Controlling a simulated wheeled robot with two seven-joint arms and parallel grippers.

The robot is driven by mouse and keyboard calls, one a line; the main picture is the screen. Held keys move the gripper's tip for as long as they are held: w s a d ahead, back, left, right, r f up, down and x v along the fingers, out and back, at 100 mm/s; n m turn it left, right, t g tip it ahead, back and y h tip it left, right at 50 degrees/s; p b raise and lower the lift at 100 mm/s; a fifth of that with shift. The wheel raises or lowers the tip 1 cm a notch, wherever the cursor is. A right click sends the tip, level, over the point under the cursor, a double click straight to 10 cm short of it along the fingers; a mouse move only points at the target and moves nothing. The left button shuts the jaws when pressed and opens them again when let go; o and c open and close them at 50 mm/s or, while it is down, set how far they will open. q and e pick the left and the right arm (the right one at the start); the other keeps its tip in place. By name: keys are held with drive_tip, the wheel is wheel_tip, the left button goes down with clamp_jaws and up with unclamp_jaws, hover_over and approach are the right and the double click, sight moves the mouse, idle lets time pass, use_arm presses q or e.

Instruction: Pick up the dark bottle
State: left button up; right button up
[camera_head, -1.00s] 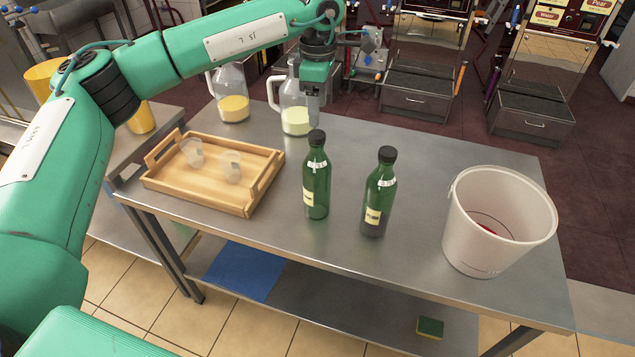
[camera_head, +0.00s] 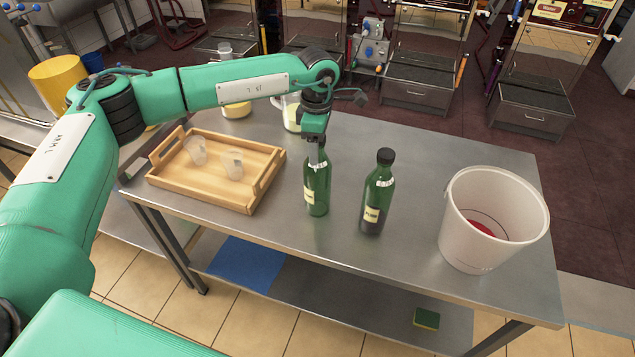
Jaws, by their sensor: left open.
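Two dark green bottles with pale labels stand upright on the steel table. The left bottle (camera_head: 317,187) has its cap hidden by my left gripper (camera_head: 316,155). The right bottle (camera_head: 376,197) has its black cap in plain view and looks darker near its base. My left gripper points down, open, at the neck of the left bottle. I cannot tell whether its fingers touch the bottle. My right gripper is not in view.
A wooden tray (camera_head: 222,197) with two clear cups stands left of the bottles. A white bucket (camera_head: 487,235) with something red inside stands at the right. Two jugs stand behind, partly hidden by my arm. The table (camera_head: 425,160) is clear between right bottle and bucket.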

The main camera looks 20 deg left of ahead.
use_arm(q)
drive_tip(key=shift+c, duration=0.4)
clamp_jaws()
drive_tip(key=shift+r, duration=0.2)
